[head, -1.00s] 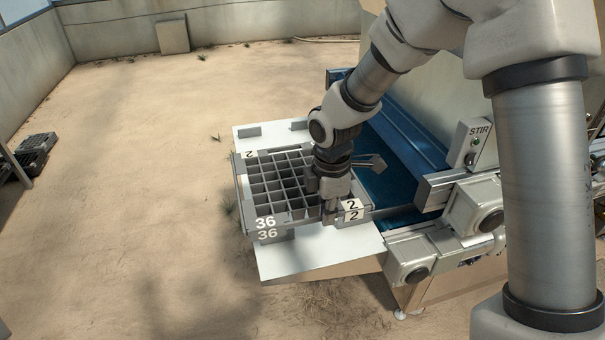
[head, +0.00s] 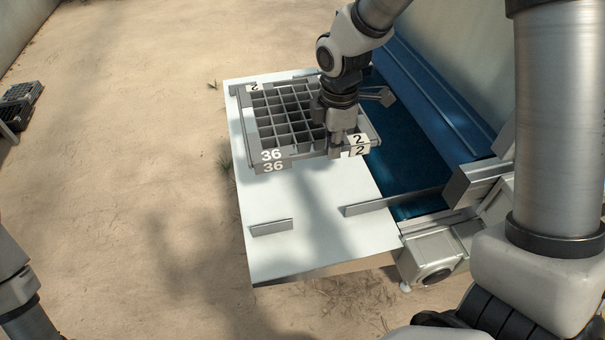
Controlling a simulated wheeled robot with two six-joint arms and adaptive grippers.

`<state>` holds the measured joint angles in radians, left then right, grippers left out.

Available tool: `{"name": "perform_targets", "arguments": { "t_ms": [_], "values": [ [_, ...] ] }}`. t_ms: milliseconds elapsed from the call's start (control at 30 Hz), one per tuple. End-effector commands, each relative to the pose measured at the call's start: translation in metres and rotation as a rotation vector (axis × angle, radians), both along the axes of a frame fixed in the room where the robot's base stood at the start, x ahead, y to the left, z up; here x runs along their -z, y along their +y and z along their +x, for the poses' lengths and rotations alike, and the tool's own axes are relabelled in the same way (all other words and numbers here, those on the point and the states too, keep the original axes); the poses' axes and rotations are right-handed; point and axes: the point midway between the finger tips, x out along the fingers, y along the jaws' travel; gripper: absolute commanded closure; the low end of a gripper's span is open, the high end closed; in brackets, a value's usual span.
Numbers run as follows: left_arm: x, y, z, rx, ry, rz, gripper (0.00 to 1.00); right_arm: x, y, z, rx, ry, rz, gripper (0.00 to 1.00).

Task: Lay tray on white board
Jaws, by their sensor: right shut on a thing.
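The tray (head: 306,152) is a dark grey grid of square cells with "36" and "2" labels on its rim and side. It lies level over the far part of the white board (head: 325,240). I cannot tell whether its underside touches the board. My right gripper (head: 337,143) points down and is shut on the tray's right near part, beside the "2" labels. The gripper hides some cells there. My left gripper is out of view.
A low grey stop (head: 271,227) stands on the board's bare near half, and another (head: 361,206) is at its right side. A blue conveyor bed (head: 412,155) adjoins the board's right edge. Dark crates (head: 20,96) stand far left. Sandy ground left of the board is open.

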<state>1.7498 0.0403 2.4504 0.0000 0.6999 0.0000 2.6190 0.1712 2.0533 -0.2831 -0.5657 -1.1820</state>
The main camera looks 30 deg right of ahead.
Motion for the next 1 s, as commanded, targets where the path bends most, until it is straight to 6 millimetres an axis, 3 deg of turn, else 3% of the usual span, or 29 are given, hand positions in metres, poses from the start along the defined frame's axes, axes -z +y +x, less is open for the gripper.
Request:
{"name": "perform_targets", "arguments": {
  "t_ms": [33, 300, 433, 600, 900, 1000],
  "values": [
    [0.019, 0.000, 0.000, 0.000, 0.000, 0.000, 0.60, 0.019, 0.000, 0.000, 0.000, 0.000, 0.000, 1.00],
    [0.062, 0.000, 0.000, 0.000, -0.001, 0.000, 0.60, 0.062, 0.000, 0.000, 0.000, 0.000, 0.000, 1.00],
    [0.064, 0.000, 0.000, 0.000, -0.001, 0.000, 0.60, 0.076, 0.000, 0.000, 0.000, 0.004, 0.000, 1.00],
    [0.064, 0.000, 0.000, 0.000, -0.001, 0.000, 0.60, 0.112, 0.000, -0.001, 0.000, 0.005, 0.001, 1.00],
    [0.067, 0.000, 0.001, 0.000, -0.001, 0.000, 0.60, 0.158, 0.000, 0.000, 0.000, 0.004, 0.000, 1.00],
    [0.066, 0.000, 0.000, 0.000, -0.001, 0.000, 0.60, 0.162, 0.000, 0.000, 0.000, 0.000, 0.001, 1.00]
  ]
}}
